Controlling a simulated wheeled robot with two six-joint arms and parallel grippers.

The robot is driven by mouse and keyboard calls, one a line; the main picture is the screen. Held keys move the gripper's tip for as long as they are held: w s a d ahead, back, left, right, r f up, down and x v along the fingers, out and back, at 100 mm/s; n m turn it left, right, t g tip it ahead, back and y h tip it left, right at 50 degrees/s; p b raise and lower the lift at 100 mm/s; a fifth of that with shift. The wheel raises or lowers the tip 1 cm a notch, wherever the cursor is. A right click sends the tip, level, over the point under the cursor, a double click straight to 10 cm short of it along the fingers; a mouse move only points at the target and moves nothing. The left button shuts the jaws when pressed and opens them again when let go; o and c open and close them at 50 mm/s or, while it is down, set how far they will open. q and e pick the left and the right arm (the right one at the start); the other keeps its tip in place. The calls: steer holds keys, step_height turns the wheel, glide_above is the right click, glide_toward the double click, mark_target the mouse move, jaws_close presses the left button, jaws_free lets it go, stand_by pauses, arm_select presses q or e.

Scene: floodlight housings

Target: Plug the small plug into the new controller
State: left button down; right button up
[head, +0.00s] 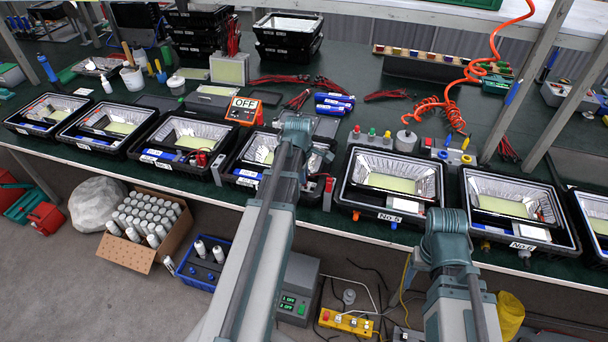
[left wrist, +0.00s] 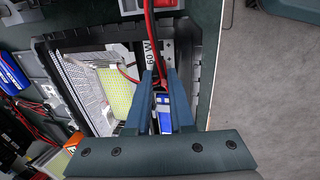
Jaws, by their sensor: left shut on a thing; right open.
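In the left wrist view my left gripper (left wrist: 160,82) is shut on the end of a red and black lead (left wrist: 149,30). The small plug is largely hidden between the fingers. A blue and white controller (left wrist: 165,122) lies just beyond and below the fingers, inside the housing; I cannot tell whether the plug touches it. The open black housing (left wrist: 50,52) holds a silver reflector and a yellow LED panel (left wrist: 117,92). In the head view my left arm covers much of this housing (head: 236,177) and hides the gripper.
Similar floodlight housings (head: 394,211) stand in a row along the green bench's (head: 367,132) front edge. A coiled orange hose (head: 437,113) hangs at right.

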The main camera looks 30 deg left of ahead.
arm_select(q)
steer(key=shift+b+x, duration=0.95)
steer(key=c, duration=0.7)
jaws_free()
steer(key=shift+r, duration=0.1)
steer(key=p+v, duration=1.3)
steer(key=shift+r+p, duration=0.35)
steer(key=s+d+m+g, duration=0.1)
steer(key=s+d+m, duration=0.3)
steer(key=d+m, duration=0.4)
steer(key=s+d+m+g, duration=0.1)
steer(key=s+d+m, duration=0.4)
steer(key=d+m, duration=0.3)
steer(key=s+d+f+m, duration=0.1)
steer(key=s+d+m, duration=0.4)
steer(key=d, duration=0.9)
steer(key=m, duration=0.3)
steer(key=shift+g+y+b, duration=0.3)
steer(key=shift+g+b, duration=0.1)
